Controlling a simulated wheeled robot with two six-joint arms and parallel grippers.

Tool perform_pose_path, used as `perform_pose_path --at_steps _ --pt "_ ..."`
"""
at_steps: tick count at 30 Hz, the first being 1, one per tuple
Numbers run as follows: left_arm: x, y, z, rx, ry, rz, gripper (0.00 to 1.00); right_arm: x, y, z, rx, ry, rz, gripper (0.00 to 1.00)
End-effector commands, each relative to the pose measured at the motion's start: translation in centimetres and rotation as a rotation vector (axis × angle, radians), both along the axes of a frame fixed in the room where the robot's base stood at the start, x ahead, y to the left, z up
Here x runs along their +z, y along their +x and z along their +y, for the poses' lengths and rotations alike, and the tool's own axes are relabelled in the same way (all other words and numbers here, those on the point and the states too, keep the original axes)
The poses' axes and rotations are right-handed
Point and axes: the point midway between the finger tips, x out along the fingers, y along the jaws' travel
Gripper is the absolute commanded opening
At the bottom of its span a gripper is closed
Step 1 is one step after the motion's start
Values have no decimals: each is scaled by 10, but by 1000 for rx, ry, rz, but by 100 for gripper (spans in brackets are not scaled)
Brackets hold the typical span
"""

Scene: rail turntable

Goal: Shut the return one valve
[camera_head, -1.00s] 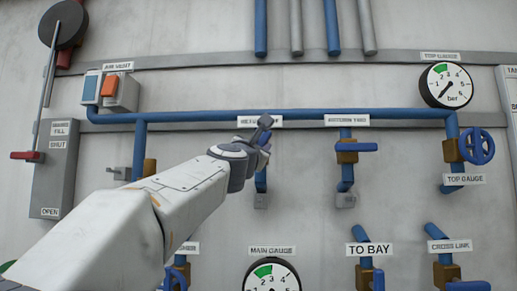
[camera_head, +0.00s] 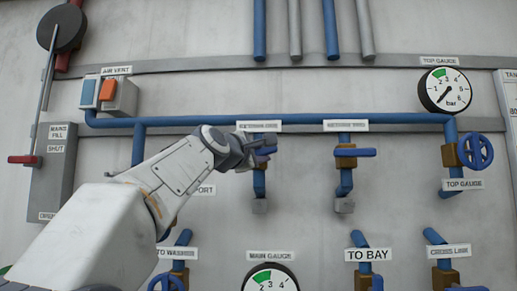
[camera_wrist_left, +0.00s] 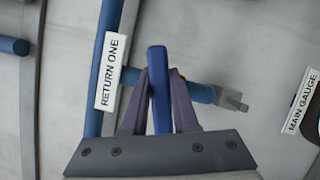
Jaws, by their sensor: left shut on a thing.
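The return one valve is on a short blue pipe (camera_head: 259,184) that drops from the long blue pipe. Its label "RETURN ONE" (camera_wrist_left: 110,72) reads clearly in the left wrist view; in the head view the label (camera_head: 259,126) is blurred. My left gripper (camera_head: 268,149) is at this valve and hides most of it in the head view. In the left wrist view my left gripper (camera_wrist_left: 158,85) has its two fingers closed on either side of the blue lever (camera_wrist_left: 158,62). The lever lies across the short pipe. My right gripper is not in view.
A similar valve with a blue lever (camera_head: 355,152) sits just to the right, its lever crosswise. A blue handwheel (camera_head: 475,152) and a top gauge (camera_head: 445,91) are at the right. A main gauge (camera_head: 270,279) and more valves lie below. An air vent switch box (camera_head: 119,96) is at upper left.

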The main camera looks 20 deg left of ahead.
Motion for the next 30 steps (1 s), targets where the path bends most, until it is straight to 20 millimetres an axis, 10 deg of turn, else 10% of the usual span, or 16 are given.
perform_pose_path --at_steps 30 --pt "-4 0 -1 0 328 93 0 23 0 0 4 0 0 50"
